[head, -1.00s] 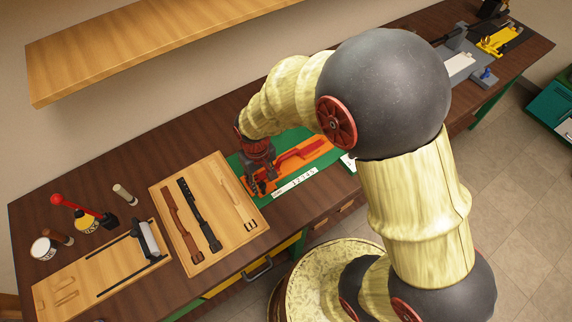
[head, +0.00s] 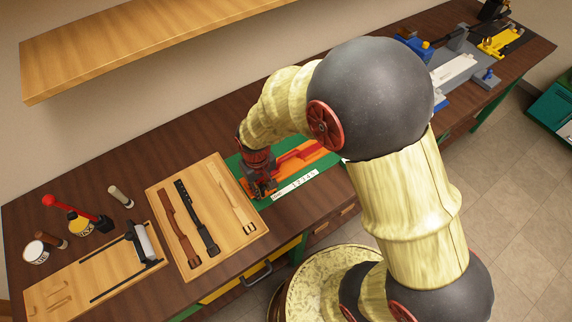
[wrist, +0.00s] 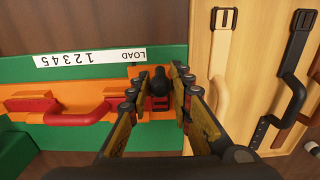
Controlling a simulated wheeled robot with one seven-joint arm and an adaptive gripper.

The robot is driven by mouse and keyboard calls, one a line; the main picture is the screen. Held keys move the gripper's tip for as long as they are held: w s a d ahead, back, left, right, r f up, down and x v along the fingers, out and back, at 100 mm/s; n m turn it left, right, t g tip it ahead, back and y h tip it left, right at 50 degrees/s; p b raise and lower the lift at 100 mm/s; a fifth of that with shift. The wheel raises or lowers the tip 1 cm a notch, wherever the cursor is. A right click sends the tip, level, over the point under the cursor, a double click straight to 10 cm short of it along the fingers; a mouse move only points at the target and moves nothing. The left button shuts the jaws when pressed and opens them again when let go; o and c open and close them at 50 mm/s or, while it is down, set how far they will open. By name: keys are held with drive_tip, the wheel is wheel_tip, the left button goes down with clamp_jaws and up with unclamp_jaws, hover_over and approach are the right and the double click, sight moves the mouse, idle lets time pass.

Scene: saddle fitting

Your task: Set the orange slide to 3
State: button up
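The orange slide (wrist: 138,72) lies on a green board (wrist: 85,67); its orange tab sits beside the LOAD end of a white number strip (wrist: 90,57) marked LOAD and 1 to 5. A dark upright knob (wrist: 158,82) stands at this end. A red handle (wrist: 78,114) lies along the orange body, left in the wrist view and right of my gripper in the head view (head: 300,154). My gripper (wrist: 159,80) is down around the knob, one finger each side, with what look like narrow gaps. In the head view my gripper (head: 262,187) hides the knob.
A wooden tray with straps (head: 165,195) lies close beside the board. A grey fixture (head: 470,60) is at the far right. A shelf (head: 150,40) hangs above.

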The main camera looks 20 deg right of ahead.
drive_tip(key=shift+d, duration=0.1)
drive_tip(key=c, duration=0.4)
drive_tip(key=shift+w+d, duration=0.2)
drive_tip(key=shift+d, duration=0.5)
drive_tip(key=shift+w+d+p, duration=0.2)
drive_tip(key=shift+w+d, duration=0.25)
drive_tip(key=shift+d, duration=1.1)
drive_tip(key=shift+w+d+p, duration=0.2)
drive_tip(key=shift+w+d, duration=0.3)
drive_tip(key=shift+d, duration=1.05)
drive_tip(key=shift+w+d+p, duration=0.2)
drive_tip(key=shift+w+d, duration=0.25)
drive_tip(key=shift+d, duration=1.1)
drive_tip(key=o, duration=0.8)
drive_tip(key=shift+o, duration=0.4)
drive_tip(key=shift+r, duration=0.15)
